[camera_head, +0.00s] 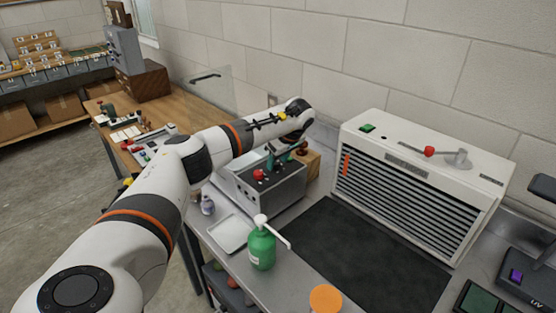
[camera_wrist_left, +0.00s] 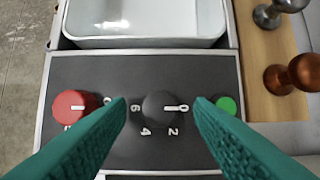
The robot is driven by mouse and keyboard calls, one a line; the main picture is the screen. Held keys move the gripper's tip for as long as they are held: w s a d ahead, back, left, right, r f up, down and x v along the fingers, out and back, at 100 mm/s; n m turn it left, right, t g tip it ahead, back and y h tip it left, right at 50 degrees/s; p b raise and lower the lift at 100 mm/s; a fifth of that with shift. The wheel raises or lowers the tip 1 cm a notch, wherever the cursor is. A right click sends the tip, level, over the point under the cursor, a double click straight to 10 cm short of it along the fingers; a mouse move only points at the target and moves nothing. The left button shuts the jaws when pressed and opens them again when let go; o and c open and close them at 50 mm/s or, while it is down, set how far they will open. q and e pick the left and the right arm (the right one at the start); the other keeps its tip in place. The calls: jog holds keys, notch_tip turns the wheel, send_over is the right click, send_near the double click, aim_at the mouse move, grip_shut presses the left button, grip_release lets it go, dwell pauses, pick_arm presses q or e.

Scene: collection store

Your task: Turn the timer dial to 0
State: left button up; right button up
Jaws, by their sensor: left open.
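The black dial (camera_wrist_left: 160,107) sits on the dark panel of a grey device (camera_head: 280,198), with the printed marks 0, 2, 4 and 6 partly around it. Its white pointer line points right in the left wrist view, at the 0. My left gripper (camera_head: 279,161) is over the panel. Its teal fingers (camera_wrist_left: 160,110) are open, one on each side of the black dial, with visible gaps to it. A red knob (camera_wrist_left: 74,107) with a white line is left of the dial and a green button (camera_wrist_left: 228,105) is right. My right gripper is not in view.
A white basin (camera_wrist_left: 145,22) adjoins the panel. A wooden block (camera_wrist_left: 265,60) with metal-topped handles stands beside it. A green pump bottle (camera_head: 262,248) and a white tray (camera_head: 231,234) are in front. A white slatted cabinet (camera_head: 410,185) stands right, behind a clear dark mat (camera_head: 350,260).

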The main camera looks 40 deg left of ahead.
pick_arm(q)
jog(key=b+v, duration=0.3)
jog(key=v, duration=0.8)
jog(key=shift+r, duration=0.25)
jog(key=shift+s+d, duration=0.1)
